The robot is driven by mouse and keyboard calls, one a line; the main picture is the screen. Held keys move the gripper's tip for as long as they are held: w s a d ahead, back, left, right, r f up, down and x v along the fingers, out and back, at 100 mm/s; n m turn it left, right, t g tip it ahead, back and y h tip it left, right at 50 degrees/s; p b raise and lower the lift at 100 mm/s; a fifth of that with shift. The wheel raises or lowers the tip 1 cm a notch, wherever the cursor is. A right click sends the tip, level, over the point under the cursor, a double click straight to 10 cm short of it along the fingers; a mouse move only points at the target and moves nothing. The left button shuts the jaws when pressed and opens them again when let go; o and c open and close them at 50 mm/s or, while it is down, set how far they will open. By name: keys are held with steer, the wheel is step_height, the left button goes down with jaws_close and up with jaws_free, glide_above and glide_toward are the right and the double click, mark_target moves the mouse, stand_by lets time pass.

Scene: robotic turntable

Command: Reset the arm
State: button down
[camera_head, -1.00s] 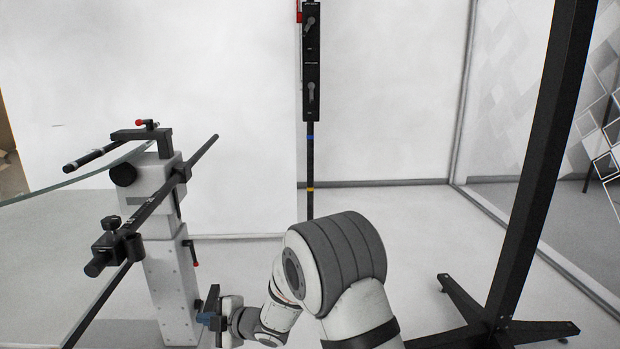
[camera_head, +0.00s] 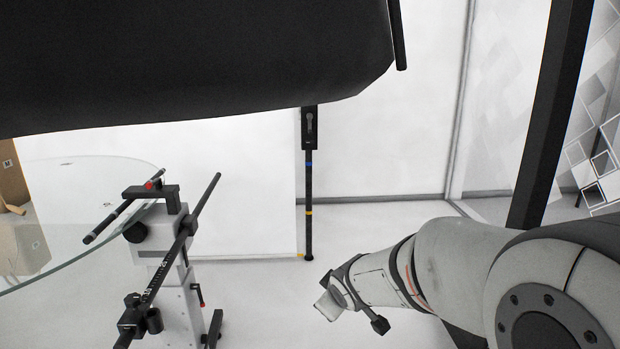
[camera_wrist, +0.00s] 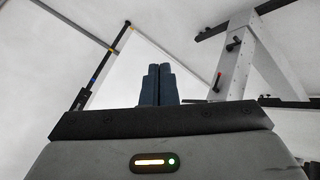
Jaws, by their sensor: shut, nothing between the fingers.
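My arm reaches in from the lower right of the head view, its far end over the floor to the right of the white stand (camera_head: 180,300). The fingers are too small to make out there. In the wrist view my gripper (camera_wrist: 158,85) shows two blue-grey fingers side by side, shut and empty. The fingers touch nothing and point toward open white floor or wall.
The stand carries black rods (camera_head: 165,270) beside a glass disc (camera_head: 95,180). A banded black pole (camera_head: 309,190) stands behind. A large black shape (camera_head: 180,60) covers the upper left. A dark post (camera_head: 550,110) rises at right. Floor between stand and arm is clear.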

steer(key=s+d+r+m+g+p, duration=0.2)
steer(key=s+d+r+m+p, duration=0.1)
steer(key=s+r, duration=0.2)
steer(key=s+d+r+m+g+p, duration=0.2)
steer(key=s+d+r+m+p, duration=0.1)
steer(key=s, duration=0.7)
steer(key=s+d+r+m+g+h+p, duration=0.1)
steer(key=s+d+r+m+g+p, duration=0.1)
steer(key=s+r+p, duration=0.3)
steer(key=s+d+r+m, duration=0.1)
steer(key=s+r, duration=0.1)
steer(key=s, duration=0.1)
steer(key=shift+s+d+m, duration=0.2)
steer(key=shift+d+m, duration=0.15)
steer(key=shift+m, duration=0.05)
steer(key=c, duration=2.1)
jaws_free()
